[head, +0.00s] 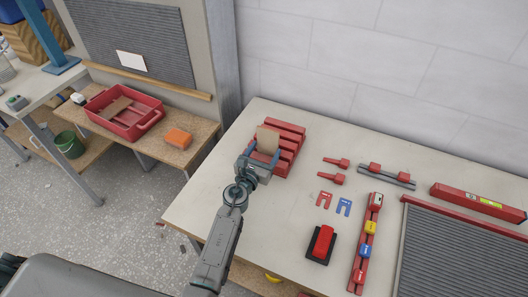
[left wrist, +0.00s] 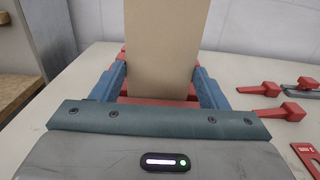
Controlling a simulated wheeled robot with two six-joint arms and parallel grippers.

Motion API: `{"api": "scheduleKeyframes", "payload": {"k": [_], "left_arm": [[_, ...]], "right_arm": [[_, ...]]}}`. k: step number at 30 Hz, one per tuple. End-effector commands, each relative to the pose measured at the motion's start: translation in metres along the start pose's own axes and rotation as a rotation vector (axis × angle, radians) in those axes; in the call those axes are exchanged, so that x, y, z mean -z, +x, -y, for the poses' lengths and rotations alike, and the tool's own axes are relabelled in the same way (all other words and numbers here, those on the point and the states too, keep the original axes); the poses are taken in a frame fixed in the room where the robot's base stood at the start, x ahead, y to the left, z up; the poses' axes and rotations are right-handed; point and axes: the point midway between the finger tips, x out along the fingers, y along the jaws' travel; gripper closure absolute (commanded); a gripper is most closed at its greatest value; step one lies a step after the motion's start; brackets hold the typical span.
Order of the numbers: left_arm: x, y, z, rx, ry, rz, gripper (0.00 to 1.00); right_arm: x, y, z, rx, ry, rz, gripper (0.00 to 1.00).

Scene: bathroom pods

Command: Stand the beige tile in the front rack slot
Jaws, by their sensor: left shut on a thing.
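The beige tile (head: 267,139) stands upright at the red rack (head: 287,136) on the white table. My left gripper (head: 264,156) is shut on the tile, with one blue finger at each side edge. In the left wrist view the tile (left wrist: 163,45) rises between the fingers (left wrist: 160,88), with red rack bars (left wrist: 155,101) behind and below it. My right gripper is not in view.
Two red clamp-like pieces (head: 332,179), red and blue forked pieces (head: 344,206) and a red block on a black base (head: 322,244) lie right of the rack. A ribbed grey panel (head: 450,255) lies further right. A red tray (head: 124,112) and orange block (head: 177,138) are on the left bench.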

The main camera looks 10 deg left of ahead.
Motion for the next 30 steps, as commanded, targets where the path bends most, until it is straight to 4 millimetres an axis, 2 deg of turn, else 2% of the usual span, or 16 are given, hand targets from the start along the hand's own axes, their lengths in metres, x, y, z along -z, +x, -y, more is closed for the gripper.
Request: {"api": "scheduleKeyframes", "payload": {"k": [1, 2, 5, 6, 17, 20, 30], "left_arm": [[0.002, 0.000, 0.000, 0.000, 0.000, 0.001, 0.60], [0.002, 0.000, 0.000, 0.000, 0.000, 0.001, 0.30], [0.001, 0.000, 0.000, 0.000, 0.000, 0.001, 0.11], [0.001, 0.000, 0.000, 0.000, 0.000, 0.001, 0.07], [0.002, -0.006, 0.000, 0.000, 0.000, -0.001, 0.07], [0.003, -0.019, 0.000, 0.000, 0.000, -0.002, 0.07], [0.003, -0.085, 0.000, 0.000, 0.000, -0.001, 0.07]], "right_arm": [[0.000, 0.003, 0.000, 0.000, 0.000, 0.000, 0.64], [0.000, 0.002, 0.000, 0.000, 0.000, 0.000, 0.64], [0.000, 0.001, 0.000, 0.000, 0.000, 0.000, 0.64], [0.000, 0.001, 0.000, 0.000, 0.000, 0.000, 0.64], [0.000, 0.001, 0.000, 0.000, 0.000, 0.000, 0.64], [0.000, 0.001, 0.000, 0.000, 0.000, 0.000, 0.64], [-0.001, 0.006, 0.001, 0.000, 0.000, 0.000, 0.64]]}}
